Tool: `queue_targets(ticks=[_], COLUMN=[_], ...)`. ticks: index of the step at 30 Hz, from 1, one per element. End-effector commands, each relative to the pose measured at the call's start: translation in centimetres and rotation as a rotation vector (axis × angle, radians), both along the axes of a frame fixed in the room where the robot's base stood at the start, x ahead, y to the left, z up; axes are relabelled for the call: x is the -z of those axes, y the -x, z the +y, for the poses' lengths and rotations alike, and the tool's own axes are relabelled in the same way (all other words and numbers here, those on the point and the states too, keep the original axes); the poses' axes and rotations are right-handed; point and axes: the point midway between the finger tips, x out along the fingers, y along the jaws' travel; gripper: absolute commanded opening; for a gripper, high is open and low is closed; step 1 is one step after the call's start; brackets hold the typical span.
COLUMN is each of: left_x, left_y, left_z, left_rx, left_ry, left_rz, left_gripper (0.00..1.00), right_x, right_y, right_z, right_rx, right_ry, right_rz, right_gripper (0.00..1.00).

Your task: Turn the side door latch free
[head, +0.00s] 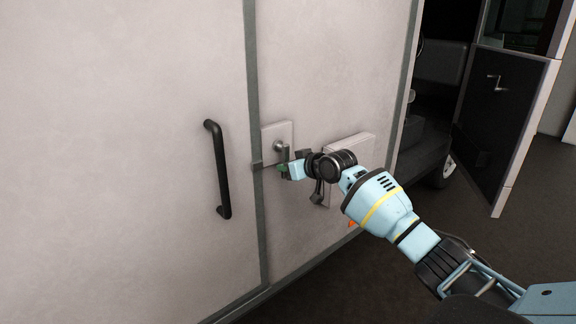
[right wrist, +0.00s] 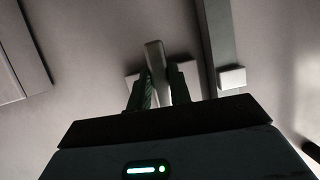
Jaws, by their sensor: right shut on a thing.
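The side door latch (head: 278,147) is a grey handle on a pale square plate, right beside the dark vertical door seam. My right gripper (head: 284,165) reaches it from the right and is shut on the latch handle. In the right wrist view the latch handle (right wrist: 154,58) stands between the two dark fingers of my right gripper (right wrist: 160,82), with its upper end showing above them. The fingers hide the lower part of the handle. The pale side door (head: 120,150) lies flush with the panel next to it. My left gripper is not in view.
A black vertical grab handle (head: 218,168) is on the door, left of the seam. A second pale plate (head: 358,145) with a dark lever (head: 318,192) sits right of the latch, partly behind my right wrist. An open dark cab door (head: 492,115) stands at right. Dark floor is clear below.

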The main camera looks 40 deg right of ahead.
Motion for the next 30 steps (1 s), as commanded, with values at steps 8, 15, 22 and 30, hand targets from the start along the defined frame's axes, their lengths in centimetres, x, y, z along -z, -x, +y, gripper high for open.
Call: queue_targets(ticks=[8,15,22,30], left_x=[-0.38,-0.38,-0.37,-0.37], left_y=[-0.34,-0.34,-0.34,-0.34], left_z=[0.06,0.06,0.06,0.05], left_rx=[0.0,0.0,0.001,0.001], left_ry=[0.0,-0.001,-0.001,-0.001], left_rz=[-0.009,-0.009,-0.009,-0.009], left_gripper=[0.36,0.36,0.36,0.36], right_x=[-0.1,-0.05,-0.07,-0.03], right_y=[-0.05,-0.05,-0.04,-0.04], right_z=[-0.25,-0.31,-0.33,-0.28], right_rx=[0.0,0.0,0.0,0.001], right_ry=[0.052,0.059,0.059,0.055], right_rz=[-0.007,-0.008,-0.007,-0.006], right_gripper=[0.0,0.0,0.3,0.42])
